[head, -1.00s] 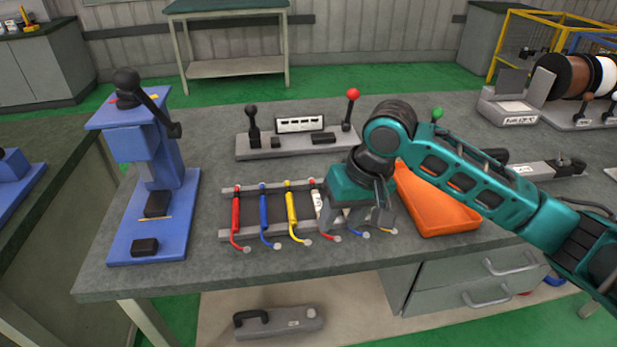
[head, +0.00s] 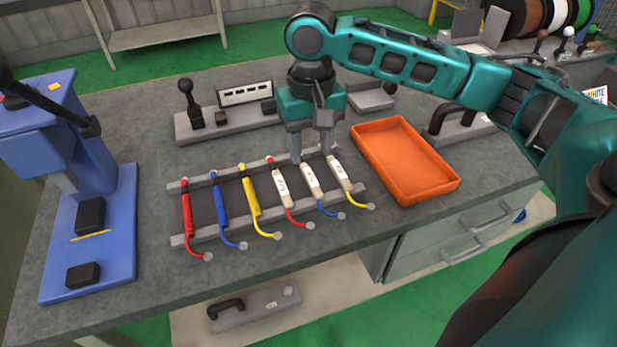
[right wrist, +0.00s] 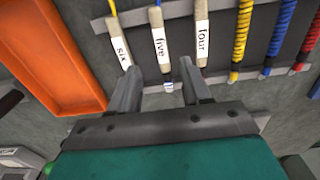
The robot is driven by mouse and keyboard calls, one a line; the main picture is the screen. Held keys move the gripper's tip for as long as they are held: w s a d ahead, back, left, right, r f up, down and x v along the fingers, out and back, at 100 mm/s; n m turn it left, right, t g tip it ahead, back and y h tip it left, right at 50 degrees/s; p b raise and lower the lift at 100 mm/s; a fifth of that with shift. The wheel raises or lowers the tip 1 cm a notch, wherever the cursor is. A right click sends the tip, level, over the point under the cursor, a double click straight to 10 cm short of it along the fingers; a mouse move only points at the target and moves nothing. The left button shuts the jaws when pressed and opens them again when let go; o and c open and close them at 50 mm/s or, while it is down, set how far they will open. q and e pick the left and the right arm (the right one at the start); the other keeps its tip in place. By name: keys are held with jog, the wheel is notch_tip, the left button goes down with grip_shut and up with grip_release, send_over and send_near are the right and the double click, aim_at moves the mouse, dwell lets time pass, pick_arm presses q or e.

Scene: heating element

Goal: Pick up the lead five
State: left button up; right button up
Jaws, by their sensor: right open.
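Lead five (head: 311,180), with a white labelled sleeve and a blue wire, lies on the grey rack (head: 177,240) between lead four (head: 281,187) with red wire and lead six (head: 340,173) with yellow wire. My right gripper (head: 311,155) is open and empty at the far end of the rack. In the right wrist view its fingers (right wrist: 160,80) point towards lead five, one to each side of its line. My left gripper is out of view.
Red, blue and yellow leads (head: 250,197) lie left on the same rack. An orange tray (head: 447,186) sits right of it. A blue press (head: 120,230) stands at the left, and a grey fixture with levers (head: 215,120) sits behind the rack.

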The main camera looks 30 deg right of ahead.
aim_at(309, 174)
notch_tip(309, 174, down, 5)
jog(key=shift+a+f+b, duration=0.15)
jog(key=shift+f+b, duration=0.05)
jog(key=shift+b, duration=0.4)
grip_shut()
